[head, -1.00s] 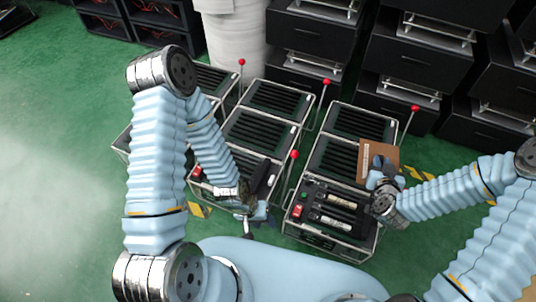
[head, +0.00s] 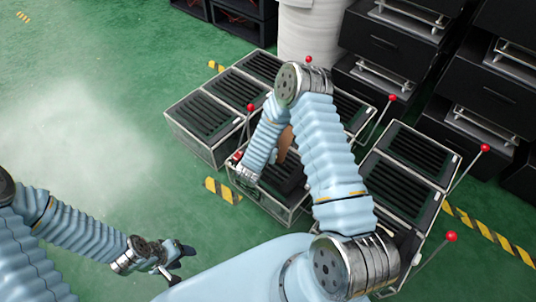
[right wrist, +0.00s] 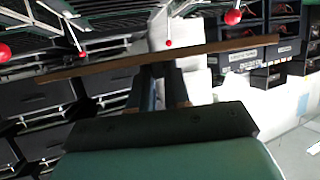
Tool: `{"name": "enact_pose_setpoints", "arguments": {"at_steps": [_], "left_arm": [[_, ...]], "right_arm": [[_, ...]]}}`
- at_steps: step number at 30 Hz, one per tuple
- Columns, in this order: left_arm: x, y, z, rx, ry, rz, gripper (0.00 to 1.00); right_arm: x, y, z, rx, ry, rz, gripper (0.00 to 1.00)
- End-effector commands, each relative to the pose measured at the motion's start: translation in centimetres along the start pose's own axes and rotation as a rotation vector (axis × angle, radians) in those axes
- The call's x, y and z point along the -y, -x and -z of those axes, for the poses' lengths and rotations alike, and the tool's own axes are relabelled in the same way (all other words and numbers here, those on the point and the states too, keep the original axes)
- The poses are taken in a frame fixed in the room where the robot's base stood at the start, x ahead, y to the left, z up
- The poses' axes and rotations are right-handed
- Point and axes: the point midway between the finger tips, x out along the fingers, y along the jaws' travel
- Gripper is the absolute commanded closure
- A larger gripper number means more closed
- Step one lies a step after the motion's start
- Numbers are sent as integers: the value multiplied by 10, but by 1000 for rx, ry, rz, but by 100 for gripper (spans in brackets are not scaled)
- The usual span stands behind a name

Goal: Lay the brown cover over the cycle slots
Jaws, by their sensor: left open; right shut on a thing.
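The brown cover (head: 284,145) shows in the head view as a small strip beside my right forearm, above the middle slotted rack; my arm hides most of it. In the right wrist view the cover (right wrist: 215,47) is a thin board seen nearly edge-on. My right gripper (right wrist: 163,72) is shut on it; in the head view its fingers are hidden. My left gripper (head: 175,262) is open and empty, low over the floor at the lower left. Black slotted panels (head: 205,115) lie in metal-framed racks; I cannot tell which are the cycle slots.
Levers with red balls (head: 392,98) stand up beside the racks. Another slotted rack (head: 405,180) is at the right. Black drawer cabinets (head: 390,45) and a white roll (head: 310,35) stand behind. The green floor (head: 100,130) at left is clear.

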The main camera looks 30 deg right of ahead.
Motion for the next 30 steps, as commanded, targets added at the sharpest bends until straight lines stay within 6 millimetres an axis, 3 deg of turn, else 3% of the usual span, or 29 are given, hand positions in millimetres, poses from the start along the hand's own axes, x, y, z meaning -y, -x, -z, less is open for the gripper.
{"name": "enact_pose_setpoints", "arguments": {"at_steps": [1,3,9,26,30], "left_arm": [[5,-11,1,-2,1,1,46],[8,-16,1,-4,3,3,46],[11,-20,2,-8,5,5,46],[10,-19,2,-7,5,5,46],[17,-29,3,-11,9,8,46]], "right_arm": [[-3,-8,-15,-4,-32,-75,100],[-12,-13,-25,-3,-76,-180,100],[-23,-13,-37,0,-134,-326,100],[-21,-5,-40,4,-136,-333,100],[-21,-10,-54,4,-138,-334,100]]}}
